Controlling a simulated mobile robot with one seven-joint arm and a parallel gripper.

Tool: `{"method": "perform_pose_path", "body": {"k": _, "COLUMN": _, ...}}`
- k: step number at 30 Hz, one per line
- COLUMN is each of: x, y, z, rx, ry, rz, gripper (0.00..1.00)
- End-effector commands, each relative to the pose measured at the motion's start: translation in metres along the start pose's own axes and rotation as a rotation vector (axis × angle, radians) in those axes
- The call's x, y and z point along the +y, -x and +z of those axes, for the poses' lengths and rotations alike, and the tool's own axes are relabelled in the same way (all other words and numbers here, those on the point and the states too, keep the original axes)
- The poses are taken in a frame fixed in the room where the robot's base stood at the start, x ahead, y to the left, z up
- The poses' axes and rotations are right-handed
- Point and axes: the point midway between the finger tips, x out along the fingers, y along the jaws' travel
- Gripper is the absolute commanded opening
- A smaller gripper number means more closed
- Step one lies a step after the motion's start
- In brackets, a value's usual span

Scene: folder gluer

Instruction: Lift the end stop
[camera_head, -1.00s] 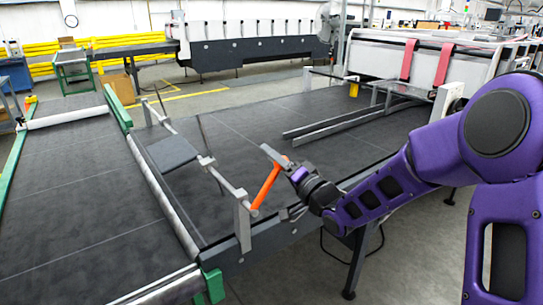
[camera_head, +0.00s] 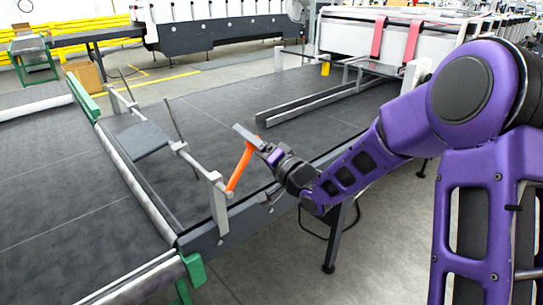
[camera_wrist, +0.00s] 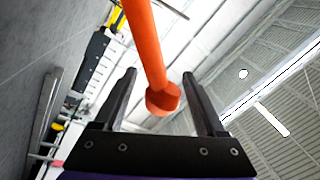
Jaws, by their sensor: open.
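The end stop (camera_head: 180,147) appears to be a grey bar across the belt conveyor, with a dark flat plate (camera_head: 142,139) on it. An orange lever (camera_head: 238,171) rises at a tilt from its near end, by an upright grey bracket (camera_head: 219,205). My gripper (camera_head: 247,137) is at the lever's upper end. In the wrist view, the lever (camera_wrist: 149,50) comes down from the top, its round end lying between my two open fingers (camera_wrist: 159,75). Gaps show on both sides, so the fingers do not visibly grip it.
The dark belt (camera_head: 225,110) spreads behind the lever, with grey rails (camera_head: 310,103) on it. The conveyor's near side frame (camera_head: 250,213) runs just below my gripper. A green-framed roller section (camera_head: 140,185) lies to the left. Open floor (camera_head: 380,240) lies in front.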

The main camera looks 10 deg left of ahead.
Motion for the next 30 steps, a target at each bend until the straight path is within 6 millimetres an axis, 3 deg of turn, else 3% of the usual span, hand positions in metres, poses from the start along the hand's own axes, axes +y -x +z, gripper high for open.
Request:
{"method": "perform_pose_path", "body": {"k": 18, "x": 0.001, "y": 0.138, "z": -0.001, "rx": 0.005, "ry": -0.001, "rz": 0.004, "gripper": 0.73}}
{"method": "perform_pose_path", "body": {"k": 24, "x": 0.001, "y": 0.160, "z": 0.000, "rx": 0.003, "ry": -0.001, "rz": 0.002, "gripper": 0.73}}
{"method": "perform_pose_path", "body": {"k": 30, "x": 0.000, "y": 0.165, "z": -0.001, "rx": 0.003, "ry": -0.001, "rz": 0.002, "gripper": 0.73}}
